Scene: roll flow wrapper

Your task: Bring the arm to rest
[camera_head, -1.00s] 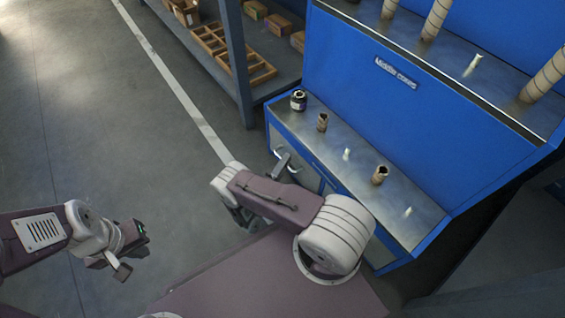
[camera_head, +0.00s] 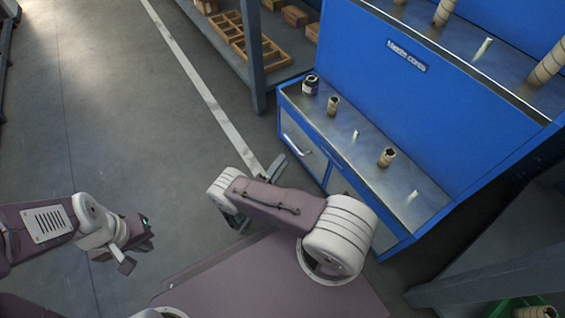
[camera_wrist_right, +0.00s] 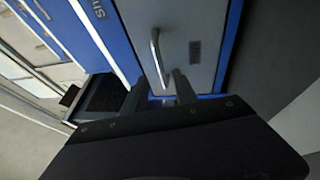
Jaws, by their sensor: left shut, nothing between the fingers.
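My right arm (camera_head: 285,205) is bent over my base, with its wrist toward the blue cabinet. The door (camera_wrist_right: 185,40) looks closed. My left gripper (camera_head: 128,258) is shut and empty over bare floor at the lower left.
The blue cabinet (camera_head: 400,95) has a metal counter with a dark jar (camera_head: 310,84), brown rolls (camera_head: 387,157) and small white pieces. A shelf post (camera_head: 252,50) and wooden tray (camera_head: 275,66) are behind. The floor at left is clear.

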